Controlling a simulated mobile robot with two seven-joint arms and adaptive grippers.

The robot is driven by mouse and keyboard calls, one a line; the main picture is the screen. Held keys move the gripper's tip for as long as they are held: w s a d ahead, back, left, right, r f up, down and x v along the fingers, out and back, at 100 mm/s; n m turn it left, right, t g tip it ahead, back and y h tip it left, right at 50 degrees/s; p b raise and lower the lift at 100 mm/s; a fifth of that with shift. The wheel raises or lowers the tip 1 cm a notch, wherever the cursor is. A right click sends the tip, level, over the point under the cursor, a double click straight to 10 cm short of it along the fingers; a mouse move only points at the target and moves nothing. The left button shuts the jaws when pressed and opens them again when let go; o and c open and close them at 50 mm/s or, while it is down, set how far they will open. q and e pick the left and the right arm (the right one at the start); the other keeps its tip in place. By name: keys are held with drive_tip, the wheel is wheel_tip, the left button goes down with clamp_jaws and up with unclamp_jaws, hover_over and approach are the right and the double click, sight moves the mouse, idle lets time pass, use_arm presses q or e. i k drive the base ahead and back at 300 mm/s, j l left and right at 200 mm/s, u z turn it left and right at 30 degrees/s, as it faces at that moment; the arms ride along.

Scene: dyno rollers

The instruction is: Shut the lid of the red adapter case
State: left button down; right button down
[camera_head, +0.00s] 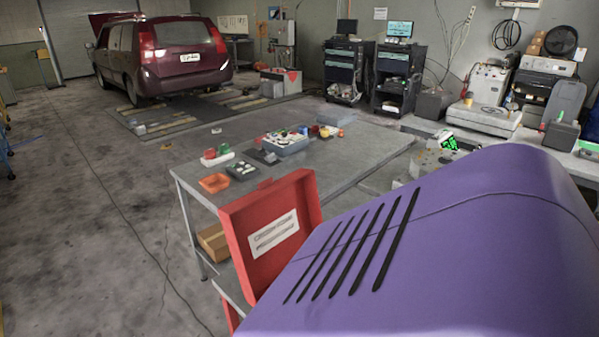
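The red adapter case's lid (272,232) stands raised, tilted up, at the near end of the grey workbench in the head view. Its inner face shows a white label with dark print. The case's base is mostly hidden; a strip of red shows low, under the lid's left edge. A large purple slotted surface close to the camera fills the lower right and hides what lies behind it. Neither of my grippers is in view, so their distance from the lid cannot be seen.
The grey workbench (345,160) holds an orange tray (214,182), a dark parts tray (242,170) and a grey bin of small parts (287,140). A cardboard box (213,241) sits below it. The floor at left is open, with a cable across it. A maroon car (160,52) stands behind.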

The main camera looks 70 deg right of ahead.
sight(265, 227)
drive_tip(key=i+z, duration=0.15)
drive_tip(key=z, duration=0.25)
drive_tip(key=i+z, duration=0.1)
drive_tip(key=z, duration=0.35)
drive_tip(key=i+j+z, duration=0.1)
drive_tip(key=z, duration=0.3)
drive_tip(key=i+j+z, duration=0.1)
drive_tip(key=z, duration=0.3)
